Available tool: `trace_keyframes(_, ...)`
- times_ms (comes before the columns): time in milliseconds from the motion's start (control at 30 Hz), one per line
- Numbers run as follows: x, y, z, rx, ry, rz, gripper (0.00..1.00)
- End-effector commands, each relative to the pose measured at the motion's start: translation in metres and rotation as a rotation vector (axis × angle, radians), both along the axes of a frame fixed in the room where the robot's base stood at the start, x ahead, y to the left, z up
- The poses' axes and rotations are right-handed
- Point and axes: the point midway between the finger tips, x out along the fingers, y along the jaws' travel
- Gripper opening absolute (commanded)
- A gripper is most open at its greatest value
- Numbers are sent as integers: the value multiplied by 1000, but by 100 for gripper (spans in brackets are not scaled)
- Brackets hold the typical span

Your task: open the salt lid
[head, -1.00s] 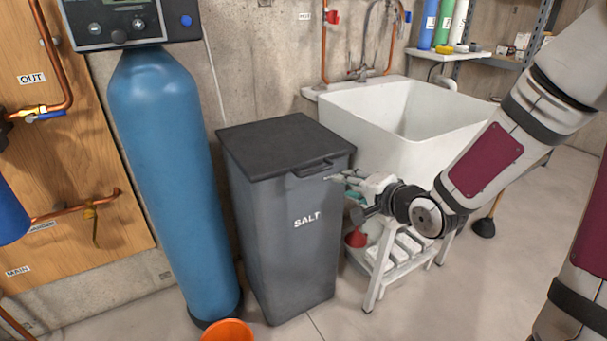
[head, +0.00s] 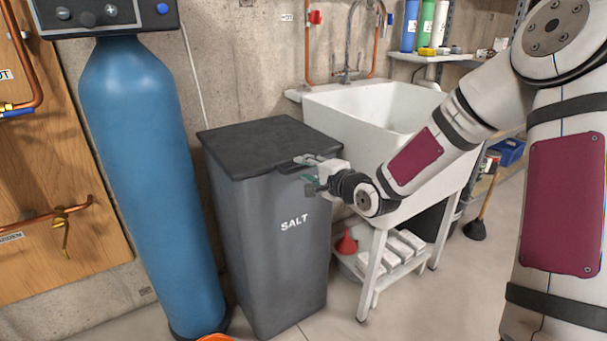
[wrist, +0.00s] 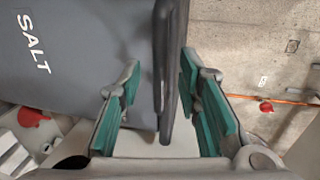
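The grey salt bin (head: 268,240) stands upright on the floor, with the word SALT on its front. Its dark lid (head: 268,145) lies flat and closed on top. The lid's handle (head: 305,159) sticks out at the front edge. My gripper (head: 310,173) is at this handle, at the bin's front right. Part of the handle is hidden behind my fingers in the head view.
A blue tank (head: 150,180) stands close on the bin's left. A white sink (head: 375,115) stands behind and to the right, with a low shelf holding a red funnel (head: 346,243) and white blocks. An orange bucket rim (head: 216,338) shows at the bottom edge.

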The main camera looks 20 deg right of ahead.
Motion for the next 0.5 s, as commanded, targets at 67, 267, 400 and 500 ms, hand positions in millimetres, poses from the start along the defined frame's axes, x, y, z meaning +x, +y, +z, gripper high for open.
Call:
trace_keyframes(67, 9, 3, -3, -1, 0, 0, 31)
trace_keyframes(267, 19, 6, -5, -1, 1, -1, 31)
trace_keyframes(400, 20, 6, -5, -1, 2, -1, 31)
trace_keyframes(500, 20, 6, -5, -1, 2, -1, 31)
